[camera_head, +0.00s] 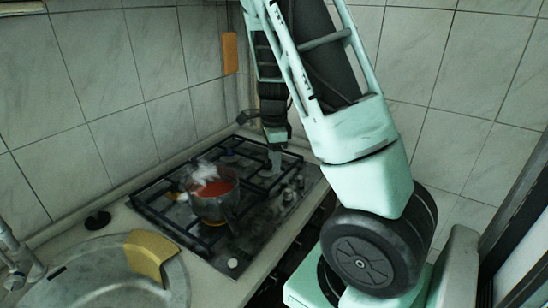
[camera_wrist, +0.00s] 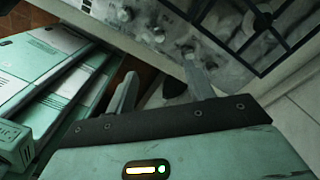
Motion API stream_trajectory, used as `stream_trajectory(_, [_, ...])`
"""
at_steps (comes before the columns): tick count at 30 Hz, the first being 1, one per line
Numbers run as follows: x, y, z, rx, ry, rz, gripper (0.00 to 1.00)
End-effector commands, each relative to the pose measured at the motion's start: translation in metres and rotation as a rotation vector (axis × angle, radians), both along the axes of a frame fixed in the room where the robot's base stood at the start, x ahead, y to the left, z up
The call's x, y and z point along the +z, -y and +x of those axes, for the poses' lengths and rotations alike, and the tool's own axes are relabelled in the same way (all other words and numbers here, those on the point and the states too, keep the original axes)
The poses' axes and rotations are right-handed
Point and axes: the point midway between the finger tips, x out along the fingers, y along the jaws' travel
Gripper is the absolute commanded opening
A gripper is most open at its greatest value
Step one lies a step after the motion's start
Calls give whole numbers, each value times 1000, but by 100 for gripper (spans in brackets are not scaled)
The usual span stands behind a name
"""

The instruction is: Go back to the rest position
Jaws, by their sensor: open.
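My gripper (camera_head: 274,160) hangs from the arm at the right side of the stove in the head view. It is to the right of the pot and apart from it. In the wrist view my gripper (camera_wrist: 160,84) shows two fingers spread apart with nothing held between them. The pot (camera_head: 228,201) stands on a burner of the black stove (camera_head: 245,241). It has red contents and pale steam above it. The pot is not seen in the wrist view, where the stove's grate (camera_wrist: 262,20) and a stove knob (camera_wrist: 158,37) show beyond the fingers.
A sink (camera_head: 88,290) with a yellow board-like piece (camera_head: 150,252) at its edge lies at the lower left, beside a faucet (camera_head: 18,258). A black round item (camera_head: 97,220) sits on the counter. Tiled walls (camera_head: 95,90) close in the stove's back and left.

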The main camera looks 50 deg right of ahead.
Motion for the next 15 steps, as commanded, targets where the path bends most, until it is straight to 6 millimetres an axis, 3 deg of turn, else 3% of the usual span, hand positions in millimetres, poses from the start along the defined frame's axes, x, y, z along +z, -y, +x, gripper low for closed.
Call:
stream_trajectory(12, [0,0,0,0,0,0,53])
stream_trajectory(15, [0,-21,6,92,5,19,53])
